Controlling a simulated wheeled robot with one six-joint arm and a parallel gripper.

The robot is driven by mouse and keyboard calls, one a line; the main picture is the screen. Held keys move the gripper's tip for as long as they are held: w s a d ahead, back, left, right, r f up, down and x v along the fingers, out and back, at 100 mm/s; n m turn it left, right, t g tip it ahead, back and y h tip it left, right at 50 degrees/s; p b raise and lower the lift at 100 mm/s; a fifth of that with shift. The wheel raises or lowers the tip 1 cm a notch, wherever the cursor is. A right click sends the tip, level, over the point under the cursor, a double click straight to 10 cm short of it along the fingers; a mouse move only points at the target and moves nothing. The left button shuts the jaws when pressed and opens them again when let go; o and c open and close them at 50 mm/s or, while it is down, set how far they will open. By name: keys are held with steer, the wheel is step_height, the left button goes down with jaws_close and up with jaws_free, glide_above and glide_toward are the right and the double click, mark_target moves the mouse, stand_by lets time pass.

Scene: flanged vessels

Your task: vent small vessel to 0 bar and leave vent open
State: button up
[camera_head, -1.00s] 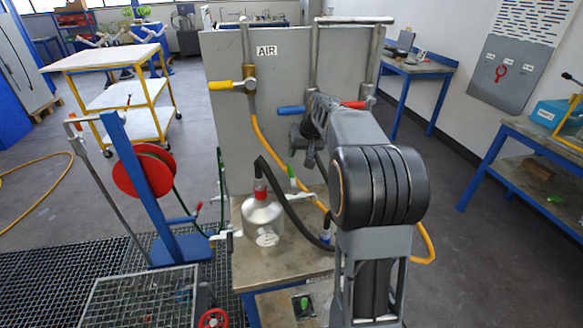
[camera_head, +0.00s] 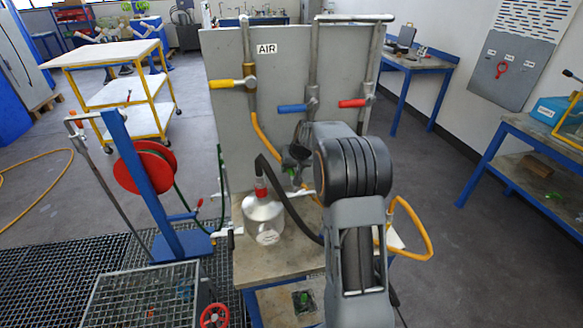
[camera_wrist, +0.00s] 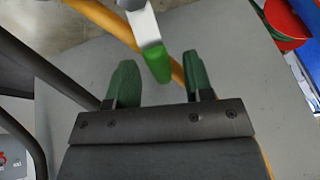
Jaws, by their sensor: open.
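The small vessel (camera_head: 263,213) is a silvery flanged pot on the bench, with a round gauge (camera_head: 268,237) on its front; I cannot read it. A black hose with a red fitting (camera_head: 260,188) joins its top. My gripper (camera_head: 293,160) is just above and right of the vessel, partly hidden by my arm. In the wrist view my gripper (camera_wrist: 160,66) is open, its two green fingers apart. A green-tipped lever (camera_wrist: 157,62) on a light metal arm reaches between the fingers, with gaps visible at both sides.
The grey panel marked AIR (camera_head: 225,130) stands behind, with yellow (camera_head: 221,84), blue (camera_head: 292,108) and red (camera_head: 353,103) valve handles. A yellow hose (camera_head: 418,235) loops at right. A red hose reel (camera_head: 145,167) stands at left. Floor at right is clear.

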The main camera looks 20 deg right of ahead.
jaws_close()
stand_by(0.3)
